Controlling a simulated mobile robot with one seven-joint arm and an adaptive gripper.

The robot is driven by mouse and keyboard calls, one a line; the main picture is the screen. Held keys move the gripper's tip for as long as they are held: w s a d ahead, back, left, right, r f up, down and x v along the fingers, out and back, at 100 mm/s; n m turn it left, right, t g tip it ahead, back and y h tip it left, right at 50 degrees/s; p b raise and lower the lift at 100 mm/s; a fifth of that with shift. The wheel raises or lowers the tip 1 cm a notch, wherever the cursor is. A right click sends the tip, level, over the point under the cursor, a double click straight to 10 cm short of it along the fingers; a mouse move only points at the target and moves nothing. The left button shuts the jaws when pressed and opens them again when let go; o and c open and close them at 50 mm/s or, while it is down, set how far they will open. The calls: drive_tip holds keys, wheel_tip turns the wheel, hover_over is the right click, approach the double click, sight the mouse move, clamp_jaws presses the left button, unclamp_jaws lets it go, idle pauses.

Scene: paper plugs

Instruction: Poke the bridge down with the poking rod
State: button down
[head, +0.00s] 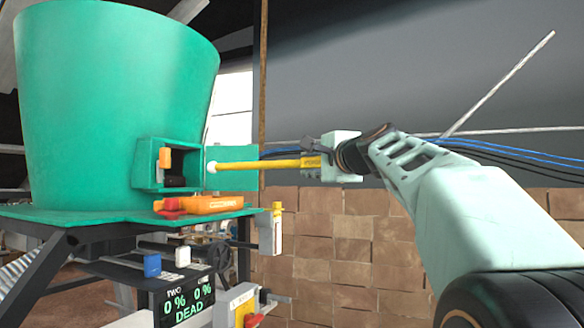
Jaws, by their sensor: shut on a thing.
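My gripper (312,160) is shut on the right end of the yellow poking rod (255,165). The rod lies almost level and points left, in front of the open green door (240,155). Its white tip (211,167) is close to the right side of the hatch opening (174,168) in the big green hopper (115,90). I cannot tell whether the tip touches anything. Inside the hatch an orange block and a dark roundish thing (174,182) show. I cannot make out the bridge; the hopper wall hides most of the inside.
An orange tool (212,203) with a red part lies on the green ledge (100,214) below the hatch. A yellow and white fitting (276,230) hangs at the ledge's right.

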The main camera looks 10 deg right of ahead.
drive_tip(key=shift+s+d+b, duration=0.4)
drive_tip(key=shift+s+d, duration=0.4)
drive_tip(key=shift+d, duration=0.25)
drive_tip(key=shift+s+d+b, duration=0.4)
drive_tip(key=shift+s+d, duration=0.35)
drive_tip(key=shift+d, duration=0.25)
drive_tip(key=shift+d, duration=0.1)
drive_tip(key=s+d+b, duration=0.1)
drive_tip(key=s+d, duration=0.3)
drive_tip(key=d, duration=0.1)
drive_tip(key=shift+d, duration=0.25)
